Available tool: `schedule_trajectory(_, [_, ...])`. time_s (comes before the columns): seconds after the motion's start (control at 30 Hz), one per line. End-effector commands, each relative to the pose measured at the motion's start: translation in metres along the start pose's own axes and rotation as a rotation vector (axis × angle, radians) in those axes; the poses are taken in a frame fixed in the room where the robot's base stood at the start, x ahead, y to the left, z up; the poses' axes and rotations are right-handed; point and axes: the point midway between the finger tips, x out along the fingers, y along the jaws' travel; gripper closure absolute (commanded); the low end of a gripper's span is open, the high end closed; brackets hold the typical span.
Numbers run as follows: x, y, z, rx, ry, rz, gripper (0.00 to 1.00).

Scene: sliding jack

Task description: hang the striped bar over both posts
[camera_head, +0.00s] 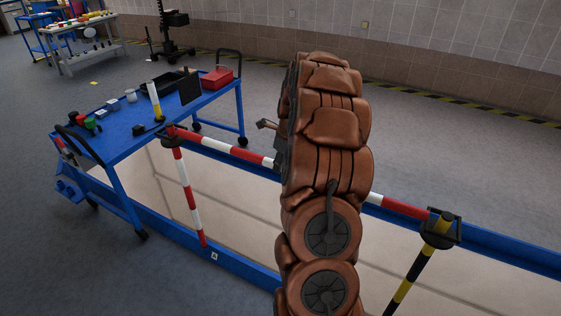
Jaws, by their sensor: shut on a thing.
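The red-and-white striped bar (224,150) runs across the picture, its middle hidden behind my arm. Its left end is by a dark bracket at the top of a red-and-white post (187,190). Its right end (398,206) is by the dark bracket on top of a yellow-and-black post (408,274). I cannot tell whether either end is seated or only close. My gripper (279,150) shows only in part as dark grey pieces at the left edge of my arm, next to the bar. It is shut on the bar; its fingertips are mostly hidden.
A blue-edged trough with a pale inside (235,188) lies below the bar. A blue cart (150,128) with small items, a red box (217,78) and a yellow-and-white upright (155,101) stands at left. Open grey floor lies behind, up to a tiled wall.

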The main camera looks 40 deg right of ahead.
Motion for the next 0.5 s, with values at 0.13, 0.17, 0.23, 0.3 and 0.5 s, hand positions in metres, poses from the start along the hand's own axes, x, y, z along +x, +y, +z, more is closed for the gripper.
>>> schedule_trajectory(0.13, [0.005, 0.0, -0.001, 0.0, 0.0, 0.0, 1.0])
schedule_trajectory(0.17, [0.006, 0.0, -0.001, 0.0, 0.0, 0.001, 1.0])
schedule_trajectory(0.23, [0.008, 0.0, -0.002, 0.0, 0.0, 0.001, 1.0])
schedule_trajectory(0.3, [0.01, 0.0, -0.002, 0.0, 0.0, 0.001, 1.0])
schedule_trajectory(0.5, [0.016, 0.001, -0.004, 0.0, 0.001, 0.002, 1.0])
